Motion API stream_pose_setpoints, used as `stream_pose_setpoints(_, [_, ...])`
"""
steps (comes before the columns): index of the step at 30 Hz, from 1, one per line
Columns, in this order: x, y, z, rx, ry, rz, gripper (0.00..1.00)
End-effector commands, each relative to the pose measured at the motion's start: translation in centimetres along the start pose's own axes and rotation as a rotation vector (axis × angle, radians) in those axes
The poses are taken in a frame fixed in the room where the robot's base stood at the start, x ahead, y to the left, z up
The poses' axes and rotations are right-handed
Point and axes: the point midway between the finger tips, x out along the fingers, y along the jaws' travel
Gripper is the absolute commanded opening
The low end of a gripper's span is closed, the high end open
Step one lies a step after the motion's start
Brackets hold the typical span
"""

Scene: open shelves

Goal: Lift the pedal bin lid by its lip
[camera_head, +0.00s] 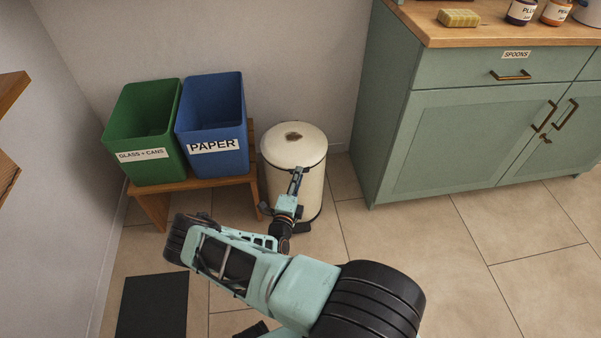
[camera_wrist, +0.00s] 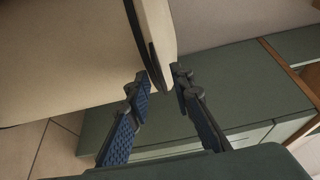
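The pedal bin (camera_head: 289,188) is a cream cylinder standing on the tiled floor, with a cream lid (camera_head: 280,149) that lies closed on top and has a dark mark on it. My gripper (camera_head: 298,172) reaches the front of the lid in the head view and covers the lip there. In the wrist view, my gripper (camera_wrist: 161,90) has its two fingers apart, on either side of the lid's dark edge (camera_wrist: 153,62). The bin body (camera_wrist: 60,50) fills the left and the lid (camera_wrist: 158,25) shows as a narrow cream strip. I cannot tell whether either finger touches the edge.
A green box (camera_head: 140,125) and a blue box (camera_head: 211,105) stand on a low wooden bench (camera_head: 190,184) left of the bin. A green cabinet (camera_head: 450,145) stands to the right. A dark mat (camera_head: 152,305) lies at the front left. Floor (camera_head: 440,235) before the cabinet is clear.

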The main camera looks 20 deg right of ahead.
Motion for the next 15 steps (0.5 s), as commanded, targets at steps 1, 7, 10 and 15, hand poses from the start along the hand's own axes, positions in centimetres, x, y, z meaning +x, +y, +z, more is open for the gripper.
stream_pose_setpoints(1, [0.06, 0.02, 0.01, 0.000, 0.000, 0.000, 0.21])
stream_pose_setpoints(7, [0.08, 0.00, 0.01, 0.000, -0.001, 0.000, 0.21])
stream_pose_setpoints(10, [0.07, 0.00, 0.01, 0.000, 0.000, 0.000, 0.13])
stream_pose_setpoints(15, [0.07, 0.00, 0.00, 0.000, 0.000, 0.000, 0.00])
